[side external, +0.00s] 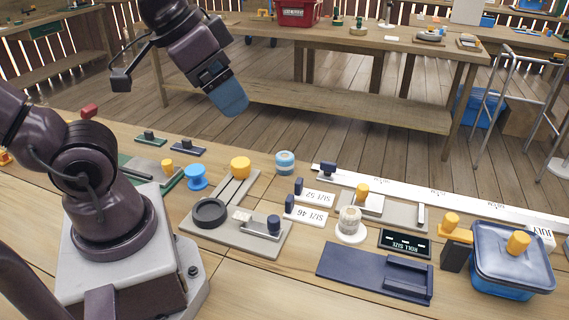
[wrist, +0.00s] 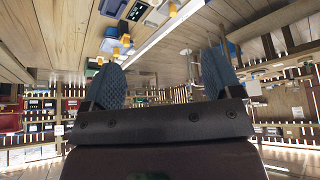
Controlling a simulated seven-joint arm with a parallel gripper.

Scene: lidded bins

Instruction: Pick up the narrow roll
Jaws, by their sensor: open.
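My gripper (side external: 230,100) is raised high above the back of the table, with its blue fingers pointing down and to the right. In the wrist view the two fingers (wrist: 162,72) stand wide apart with nothing between them. A blue and pale banded roll (side external: 285,163) stands on the table, below and right of my gripper. A beige banded roll (side external: 350,220) stands on a round white base (side external: 350,236) farther right. I cannot tell for certain which roll is the narrow one. Both are well apart from my gripper.
Cards marked SIZE (side external: 305,215), a navy tray (side external: 350,272), a "ROLL SIZE" plate (side external: 405,243) and a blue lidded bin (side external: 510,270) lie around. A blue spool (side external: 197,178) stands left.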

